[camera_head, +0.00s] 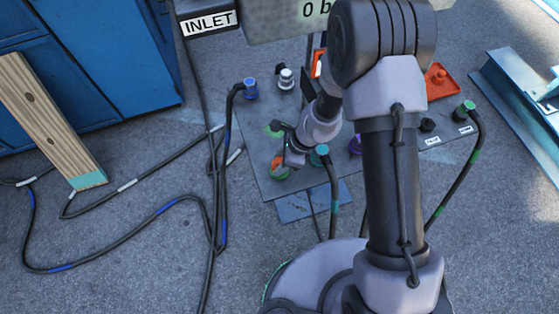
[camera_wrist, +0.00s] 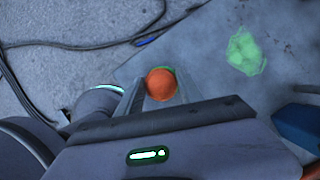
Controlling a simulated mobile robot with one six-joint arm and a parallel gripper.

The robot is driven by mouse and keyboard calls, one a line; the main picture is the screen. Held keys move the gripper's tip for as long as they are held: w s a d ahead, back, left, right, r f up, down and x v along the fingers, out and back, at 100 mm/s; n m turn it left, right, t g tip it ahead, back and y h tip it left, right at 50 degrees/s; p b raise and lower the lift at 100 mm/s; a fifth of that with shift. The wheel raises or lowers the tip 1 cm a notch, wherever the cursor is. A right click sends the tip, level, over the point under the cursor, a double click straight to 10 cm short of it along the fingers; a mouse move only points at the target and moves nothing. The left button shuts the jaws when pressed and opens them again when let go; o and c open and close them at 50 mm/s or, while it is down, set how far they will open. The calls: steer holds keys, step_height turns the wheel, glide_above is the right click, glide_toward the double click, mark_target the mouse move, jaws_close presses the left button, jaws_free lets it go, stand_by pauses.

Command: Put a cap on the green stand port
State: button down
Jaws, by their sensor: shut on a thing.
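My gripper (camera_wrist: 150,92) is shut on an orange cap (camera_wrist: 161,84), which sits between the two fingers in the wrist view. A green rim, likely the green stand port (camera_wrist: 170,71), shows just behind the cap. In the head view the orange cap (camera_head: 277,162) is low over the plate, with the green of the port (camera_head: 279,174) directly below it. My gripper (camera_head: 287,166) is beside it, partly covering it. I cannot tell whether the cap is touching or seated on the port.
The grey plate (camera_head: 253,140) carries a blue plug (camera_head: 250,88), a white-topped port (camera_head: 286,78) and a teal plug (camera_head: 321,153) close to my gripper. A green splotch (camera_wrist: 245,50) marks the plate. An orange tray (camera_head: 440,82) lies right. Cables cross the floor left.

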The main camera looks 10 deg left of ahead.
steer(key=shift+f+b, duration=0.35)
steer(key=shift+b, duration=0.1)
steer(key=c, duration=0.7)
jaws_free()
steer(key=p+v, duration=0.9)
steer(key=v, duration=0.8)
steer(key=shift+s+r, duration=0.15)
steer(key=shift+r, duration=0.15)
